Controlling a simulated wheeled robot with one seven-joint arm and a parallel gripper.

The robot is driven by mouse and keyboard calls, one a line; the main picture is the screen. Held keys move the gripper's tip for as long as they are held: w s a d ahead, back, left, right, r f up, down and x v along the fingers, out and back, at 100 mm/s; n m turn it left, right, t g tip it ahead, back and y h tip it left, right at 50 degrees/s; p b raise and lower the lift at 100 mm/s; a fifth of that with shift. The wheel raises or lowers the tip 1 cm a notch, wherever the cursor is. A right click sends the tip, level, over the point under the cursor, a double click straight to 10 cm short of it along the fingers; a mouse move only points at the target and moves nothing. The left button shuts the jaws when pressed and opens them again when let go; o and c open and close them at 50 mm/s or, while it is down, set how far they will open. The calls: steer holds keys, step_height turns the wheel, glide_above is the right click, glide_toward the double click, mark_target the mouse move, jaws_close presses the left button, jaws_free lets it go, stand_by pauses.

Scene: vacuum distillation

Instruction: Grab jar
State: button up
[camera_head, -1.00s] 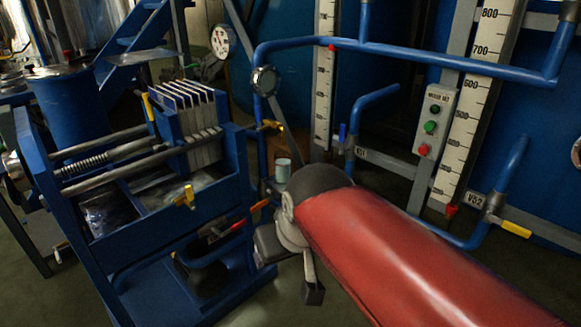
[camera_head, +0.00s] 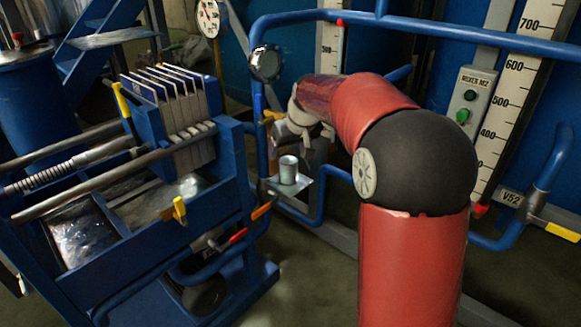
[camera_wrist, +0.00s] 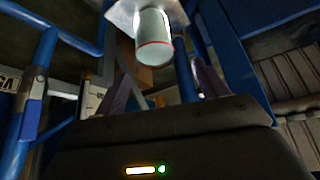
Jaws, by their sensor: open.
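The jar (camera_head: 288,170) is a small pale grey cylinder standing upright on a small metal plate (camera_head: 304,184) beside the blue pipe frame. In the wrist view the jar (camera_wrist: 153,40) shows with a red ring near one end, against the light plate (camera_wrist: 121,17). In the wrist view my gripper's fingers (camera_wrist: 165,85) are apart and empty. The jar appears ahead of the gap between them, apart from both.
Blue pipes (camera_head: 262,110) rise just behind and left of the plate. A yellow valve handle (camera_head: 272,117) is near the gripper. An orange handle (camera_head: 262,210) sticks out below left. The blue filter press (camera_head: 237,165) fills the left side. Open floor (camera_head: 310,285) lies in front.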

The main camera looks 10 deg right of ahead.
steer(key=x, duration=0.5)
steer(key=shift+d+f, duration=0.2)
steer(key=shift+c, duration=0.3)
steer(key=c, duration=1.2)
steer(key=shift+o, duration=0.2)
steer(key=shift+r, duration=0.1)
